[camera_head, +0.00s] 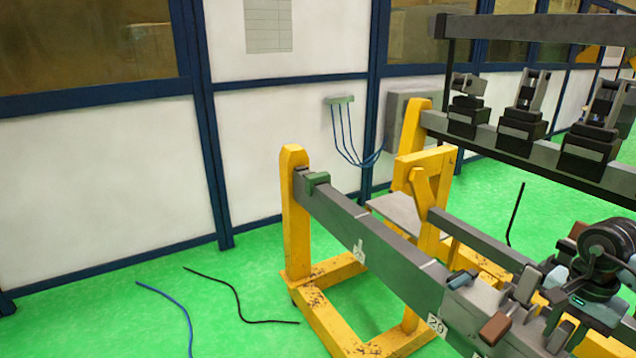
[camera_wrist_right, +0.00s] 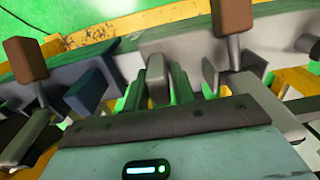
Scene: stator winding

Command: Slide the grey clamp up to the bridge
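A grey clamp (camera_head: 525,284) with brown handle ends sits on the long grey beam at the lower right of the head view. One brown handle end (camera_head: 495,328) sticks out at its front. In the right wrist view, two brown-ended levers (camera_wrist_right: 25,60) (camera_wrist_right: 234,20) stand on either side of a grey block (camera_wrist_right: 170,62). My right gripper (camera_head: 556,316) is right at the clamp, its dark body partly covering it. I cannot single out the bridge. My left gripper is not in view.
The grey beam (camera_head: 385,258) rests on yellow stands (camera_head: 296,215) and carries a green block (camera_head: 317,180) near its far end. A rear rail (camera_head: 545,150) holds several black fixtures. Cables (camera_head: 240,300) lie on the green floor at left.

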